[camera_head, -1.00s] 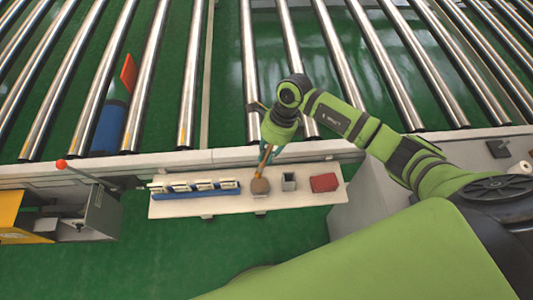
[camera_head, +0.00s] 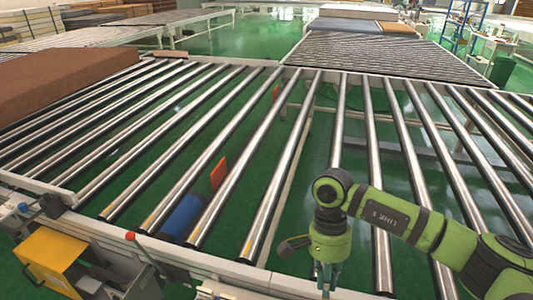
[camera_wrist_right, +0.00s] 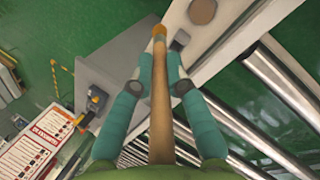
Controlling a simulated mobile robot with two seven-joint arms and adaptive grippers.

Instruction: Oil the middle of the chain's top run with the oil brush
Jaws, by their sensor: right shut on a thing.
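My right gripper (camera_head: 327,280) hangs pointing down over the near edge of the roller conveyor. In the right wrist view, its two teal fingers (camera_wrist_right: 158,88) are shut on the oil brush (camera_wrist_right: 158,110), a long wooden handle with an orange far end (camera_wrist_right: 158,32). I cannot make out the chain in any view. My left gripper is not in view.
The roller conveyor (camera_head: 285,170) fills the middle. A blue cylinder (camera_head: 185,216) and an orange plate (camera_head: 219,173) show among its rollers. A brown mattress (camera_head: 60,85) lies at the left. A yellow box (camera_head: 52,258) and a red-knobbed lever (camera_head: 130,236) stand near left.

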